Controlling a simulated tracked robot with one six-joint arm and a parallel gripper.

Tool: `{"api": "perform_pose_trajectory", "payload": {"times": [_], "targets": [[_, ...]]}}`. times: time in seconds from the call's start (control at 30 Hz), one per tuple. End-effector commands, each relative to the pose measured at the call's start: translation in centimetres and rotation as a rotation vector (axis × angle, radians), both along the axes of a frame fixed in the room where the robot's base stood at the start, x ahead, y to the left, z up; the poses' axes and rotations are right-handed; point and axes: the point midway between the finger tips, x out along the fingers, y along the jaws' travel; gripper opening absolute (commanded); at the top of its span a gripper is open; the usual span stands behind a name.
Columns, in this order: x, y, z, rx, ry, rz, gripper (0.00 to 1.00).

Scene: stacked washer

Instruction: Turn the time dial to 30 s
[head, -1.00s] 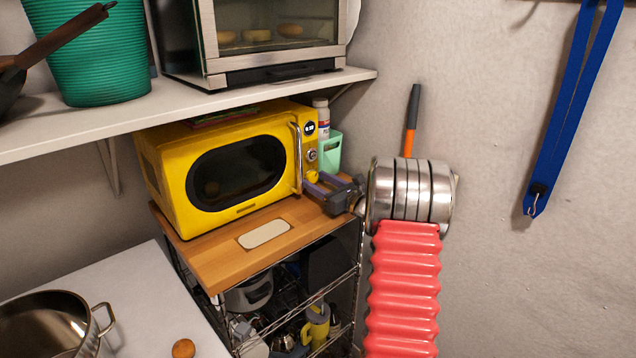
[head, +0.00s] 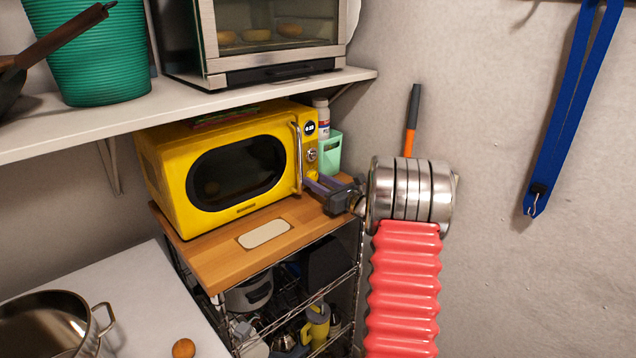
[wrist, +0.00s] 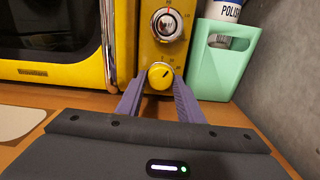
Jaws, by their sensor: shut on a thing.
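The yellow microwave (head: 168,175) stands on a wooden cart top. Its control panel has an upper silver dial (wrist: 168,24) with red marks and a lower yellow dial (wrist: 160,75) with small printed marks. The dark pointer line on the yellow dial points to the upper right; the printed numbers are too small to read. My gripper (wrist: 160,88) is shut on the yellow dial, with one purple finger on each side. In the head view my gripper (head: 316,183) reaches the panel from the right, and its fingers mostly hide the yellow dial.
The door handle (wrist: 108,40) is close to the left of the fingers. A mint-green holder (wrist: 222,58) with a polish bottle (wrist: 226,12) stands close on the right. A white shelf (head: 250,90) is above, and the wall (head: 500,200) is to the right.

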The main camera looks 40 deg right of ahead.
Motion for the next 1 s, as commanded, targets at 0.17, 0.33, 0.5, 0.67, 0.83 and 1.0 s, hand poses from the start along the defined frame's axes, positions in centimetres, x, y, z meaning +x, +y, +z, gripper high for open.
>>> {"api": "perform_pose_trajectory", "payload": {"times": [0.17, 0.33, 0.5, 0.67, 0.83, 1.0], "targets": [[-0.02, 0.0, -0.01, 0.103, 0.003, -0.001, 0.11], [-0.03, 0.01, 0.0, 0.218, 0.006, -0.001, 0.11], [-0.03, 0.02, 0.0, 0.318, 0.009, -0.001, 0.11], [-0.04, 0.0, -0.01, 0.356, 0.01, -0.002, 0.11], [-0.05, -0.02, -0.01, 0.358, 0.01, -0.002, 0.11], [-0.05, -0.02, -0.01, 0.357, 0.01, -0.002, 0.39]]}}
